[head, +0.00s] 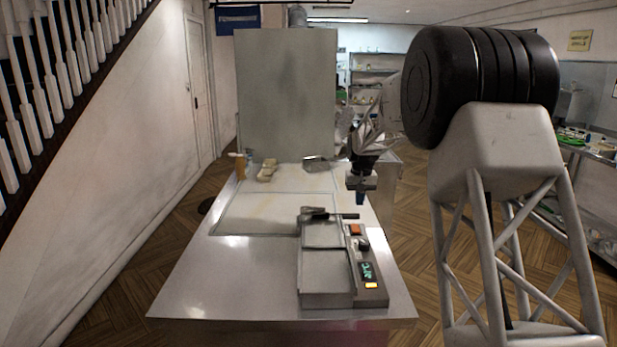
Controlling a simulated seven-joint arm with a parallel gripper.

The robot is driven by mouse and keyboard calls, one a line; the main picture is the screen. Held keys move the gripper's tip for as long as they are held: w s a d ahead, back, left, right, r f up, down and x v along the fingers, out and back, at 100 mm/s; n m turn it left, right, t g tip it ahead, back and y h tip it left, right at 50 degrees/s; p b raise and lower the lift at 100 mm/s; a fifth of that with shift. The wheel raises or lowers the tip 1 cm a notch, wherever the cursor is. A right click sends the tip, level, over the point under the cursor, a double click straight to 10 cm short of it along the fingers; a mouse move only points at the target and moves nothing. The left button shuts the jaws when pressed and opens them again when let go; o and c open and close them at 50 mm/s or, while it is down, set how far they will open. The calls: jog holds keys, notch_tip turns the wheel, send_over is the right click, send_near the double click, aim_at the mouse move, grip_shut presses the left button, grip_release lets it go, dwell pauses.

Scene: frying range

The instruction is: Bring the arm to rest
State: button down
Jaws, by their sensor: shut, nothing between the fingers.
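My gripper (360,196) hangs at the right side of the metal range (190,282), its fingers pointing down. The fingers are together with nothing between them. It is above and behind the frying unit (325,278), near the range's right edge. My arm reaches in from the right of the picture, and its large dark joint hides part of the room behind.
The frying unit has two lids, a dark handle (335,215) at its back and a lit control panel (367,268). An orange-brown container (240,167) and pale items (267,170) stand at the back left. A metal tray (322,163) lies at the back. The range's left front is clear.

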jog(key=s+r, duration=0.4)
jog(key=s, duration=0.6)
jog(key=s+r+t, duration=0.1)
jog(key=s+r, duration=0.3)
jog(key=s, duration=0.7)
jog(key=s+r, duration=0.3)
jog(key=s, duration=0.7)
jog(key=s+f, duration=0.3)
jog(key=s, duration=1.3)
jog(key=s+f+t, duration=0.1)
jog(key=s+f, duration=0.2)
jog(key=s, duration=1.3)
jog(key=shift+s+d+f, duration=0.15)
jog(key=shift+d+f, duration=0.05)
jog(key=shift+f, duration=0.15)
